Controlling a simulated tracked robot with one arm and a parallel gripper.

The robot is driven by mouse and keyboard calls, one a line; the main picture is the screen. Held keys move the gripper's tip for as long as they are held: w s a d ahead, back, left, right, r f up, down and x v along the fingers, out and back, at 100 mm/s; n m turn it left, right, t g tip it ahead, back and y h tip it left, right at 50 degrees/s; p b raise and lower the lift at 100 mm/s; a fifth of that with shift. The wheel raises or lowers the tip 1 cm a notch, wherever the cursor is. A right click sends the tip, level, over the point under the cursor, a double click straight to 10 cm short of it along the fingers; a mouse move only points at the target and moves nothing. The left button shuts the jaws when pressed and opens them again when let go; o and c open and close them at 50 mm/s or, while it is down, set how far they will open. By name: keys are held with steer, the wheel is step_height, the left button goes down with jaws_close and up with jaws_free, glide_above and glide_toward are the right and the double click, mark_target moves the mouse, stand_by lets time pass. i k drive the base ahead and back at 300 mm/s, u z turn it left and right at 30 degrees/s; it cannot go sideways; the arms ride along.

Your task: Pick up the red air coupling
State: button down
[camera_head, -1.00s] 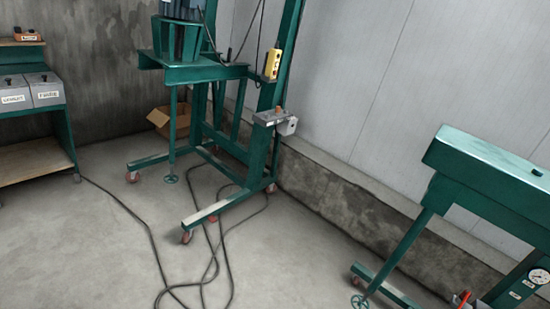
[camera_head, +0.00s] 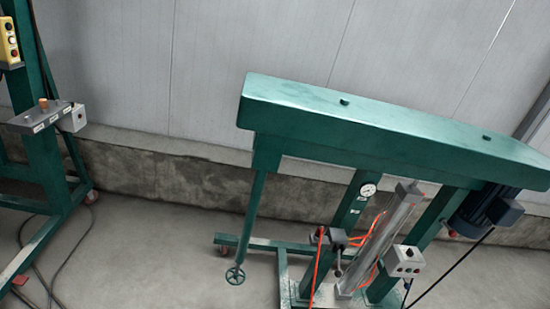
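I cannot clearly make out a red air coupling. Orange-red air hoses (camera_head: 318,262) hang on the green machine at the right, around its upright silver cylinder (camera_head: 380,243). A small red spot (camera_head: 319,233) shows at the left of the hose fittings; it is too small to tell whether it is the coupling. Another small red piece (camera_head: 20,280) shows low at the left edge, near the foot of the other green stand; I cannot tell what it is. My gripper is not in view.
A green stand (camera_head: 42,150) is at the left, with dark cables on the floor. Bare floor (camera_head: 150,265) lies between them.

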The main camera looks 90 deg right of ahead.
mark_target(317, 234)
steer(key=z, duration=2.45)
steer(key=k, duration=1.2)
steer(key=z, duration=0.25)
steer(key=i, duration=0.9)
steer(key=u, duration=0.05)
